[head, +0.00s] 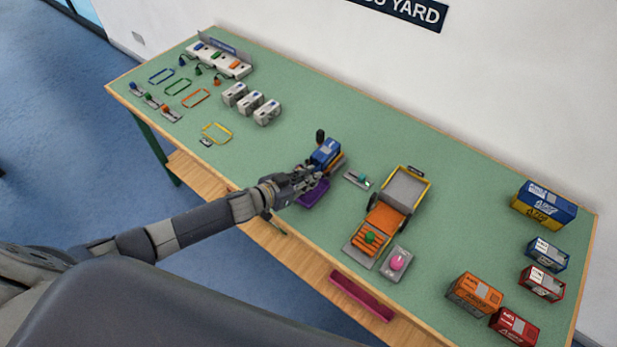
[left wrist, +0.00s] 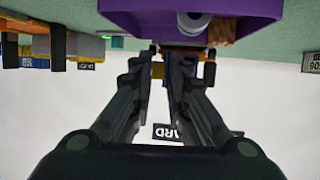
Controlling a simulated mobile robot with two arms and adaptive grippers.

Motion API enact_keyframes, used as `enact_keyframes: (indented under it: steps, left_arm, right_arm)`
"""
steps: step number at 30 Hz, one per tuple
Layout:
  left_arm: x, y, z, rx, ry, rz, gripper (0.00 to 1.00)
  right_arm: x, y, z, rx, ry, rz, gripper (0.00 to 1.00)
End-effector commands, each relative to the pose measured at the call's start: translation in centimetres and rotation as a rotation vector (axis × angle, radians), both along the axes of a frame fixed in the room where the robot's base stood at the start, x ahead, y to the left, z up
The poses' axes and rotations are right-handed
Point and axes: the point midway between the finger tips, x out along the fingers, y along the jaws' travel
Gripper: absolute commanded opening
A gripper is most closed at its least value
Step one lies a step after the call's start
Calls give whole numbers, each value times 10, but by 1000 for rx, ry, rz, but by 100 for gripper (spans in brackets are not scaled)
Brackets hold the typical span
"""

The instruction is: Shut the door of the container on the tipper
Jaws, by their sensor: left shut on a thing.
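The blue container (head: 326,151) stands on the tipper, whose yellow-orange edge (head: 338,163) shows beside it, near the middle of the table. My left gripper (head: 318,176) is at the container's near end, above a purple tray (head: 313,197). In the left wrist view its fingers (left wrist: 175,62) are close together, shut on a small part that looks like the container's door. The fingers hide most of this part, so I cannot tell how far the door stands open. The purple tray (left wrist: 130,18) also shows there, with a white-and-blue round thing (left wrist: 193,20) in it. My right gripper is out of view.
A dark upright knob (head: 320,135) stands behind the container. Several containers stand at the right, including a blue-yellow one (head: 543,204).

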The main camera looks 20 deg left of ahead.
Motion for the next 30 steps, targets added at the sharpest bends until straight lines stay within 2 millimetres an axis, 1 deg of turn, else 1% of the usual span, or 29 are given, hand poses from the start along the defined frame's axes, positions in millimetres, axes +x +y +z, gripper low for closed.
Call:
enact_keyframes:
  steps: [8,14,20,30]
  left_arm:
    - [4,8,0,9,-4,-97,0]
    - [11,17,-1,10,-6,-246,0]
    - [17,24,-5,8,-5,-418,0]
    - [28,31,-8,5,-4,-667,0]
  right_arm:
    - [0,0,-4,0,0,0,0]
    - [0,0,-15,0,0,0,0]
    - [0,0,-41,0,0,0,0]
    - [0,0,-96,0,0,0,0]
